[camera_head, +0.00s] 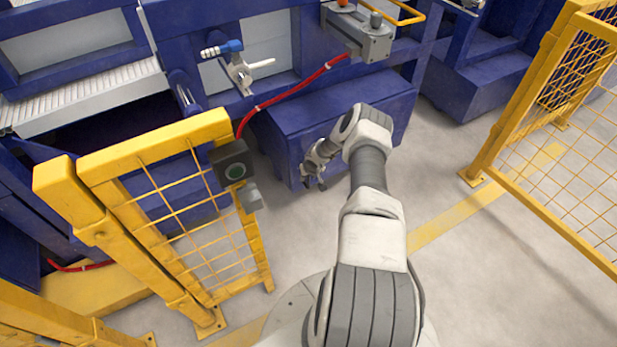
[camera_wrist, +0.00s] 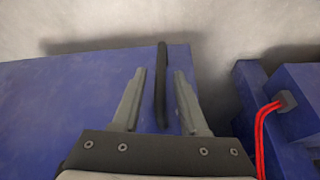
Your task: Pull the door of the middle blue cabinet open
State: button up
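The middle blue cabinet (camera_head: 285,130) stands below the machine bench in the head view, and its blue face (camera_wrist: 60,105) fills the left of the wrist view. A dark bar handle (camera_wrist: 161,75) stands out from it. My gripper (camera_wrist: 160,74) is open, with one finger on each side of the handle and a visible gap to both. In the head view my gripper (camera_head: 314,182) is at the cabinet's front, partly hidden by my arm. The handle cannot be made out there. The cabinet door appears closed.
A yellow mesh fence (camera_head: 190,215) with a dark switch box (camera_head: 234,165) stands left of my arm. Another yellow fence (camera_head: 560,150) stands at the right. A red cable (camera_head: 290,92) runs across the machine above the cabinet. Grey floor (camera_head: 465,275) is clear at the right.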

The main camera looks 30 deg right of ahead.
grip_shut()
dwell(1.2)
